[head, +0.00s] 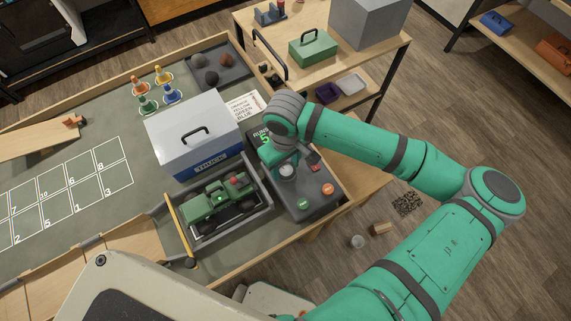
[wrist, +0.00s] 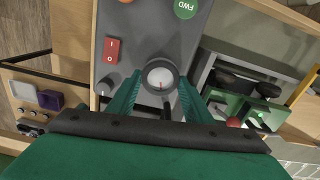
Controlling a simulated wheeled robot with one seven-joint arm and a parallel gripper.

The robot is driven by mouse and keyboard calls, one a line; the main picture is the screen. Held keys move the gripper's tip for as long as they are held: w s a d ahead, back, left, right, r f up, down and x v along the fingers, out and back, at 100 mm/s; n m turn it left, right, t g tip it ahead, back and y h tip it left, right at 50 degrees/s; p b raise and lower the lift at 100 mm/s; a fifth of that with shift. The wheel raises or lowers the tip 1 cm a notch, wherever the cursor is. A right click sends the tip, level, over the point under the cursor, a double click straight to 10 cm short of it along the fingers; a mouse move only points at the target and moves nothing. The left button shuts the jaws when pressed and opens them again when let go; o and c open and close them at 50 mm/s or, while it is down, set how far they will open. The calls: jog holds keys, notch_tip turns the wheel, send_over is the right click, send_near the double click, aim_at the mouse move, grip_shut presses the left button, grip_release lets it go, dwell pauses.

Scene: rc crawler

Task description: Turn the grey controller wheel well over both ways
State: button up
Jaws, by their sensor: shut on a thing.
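The controller is a dark grey box (head: 305,205) at the right end of the table. In the head view the wheel (head: 286,171) shows just below my wrist. My gripper (wrist: 156,88) has its green fingers on either side of the wheel and is shut on it. The fingertips are partly hidden behind the wheel and fingers. The green crawler truck (head: 218,205) stands in a grey open-topped bay left of the controller.
The controller also bears a red rocker switch (wrist: 112,50), a green FWD button (wrist: 186,8) and an orange button (head: 328,189). A white and blue toolbox (head: 195,135) stands close behind the bay. A yellow barrier (head: 180,229) edges the bay's left side.

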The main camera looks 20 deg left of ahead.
aim_at(285, 169)
jog(key=shift+n, duration=2.1)
jog(key=o, duration=1)
jog(key=shift+o, duration=0.2)
jog(key=shift+r, duration=0.1)
notch_tip(285, 169, up, 11)
jog(key=shift+f, duration=0.2)
